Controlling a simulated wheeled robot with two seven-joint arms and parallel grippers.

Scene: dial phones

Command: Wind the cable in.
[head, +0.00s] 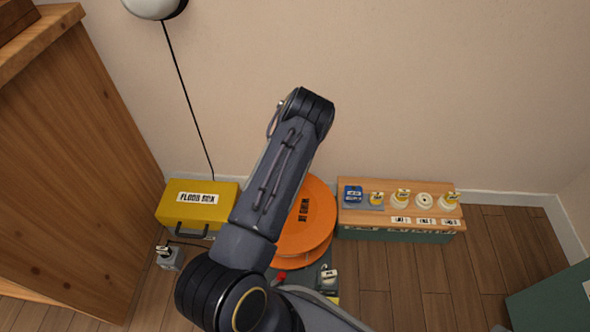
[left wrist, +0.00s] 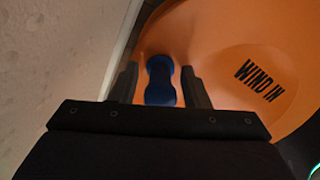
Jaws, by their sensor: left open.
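The orange reel (head: 322,212) stands on the floor by the wall in the head view, partly hidden behind my arm. Its face (left wrist: 225,40) fills much of the left wrist view and carries the words WIND IN. A blue crank knob (left wrist: 160,80) sticks up from the reel near its rim. My left gripper (left wrist: 159,68) is open, with one finger on each side of the knob; I cannot tell whether they touch it. In the head view the gripper is hidden behind my arm. A thin dark cable (head: 190,243) runs near the yellow floor box. My right gripper is not in view.
The yellow floor box (head: 172,211) stands left of the reel, with a small grey block (head: 170,262) before it. A wood-topped green bench (head: 375,222) with several small items stands right. A wooden cabinet (head: 75,170) is at left. Floor at right (head: 490,255) is clear.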

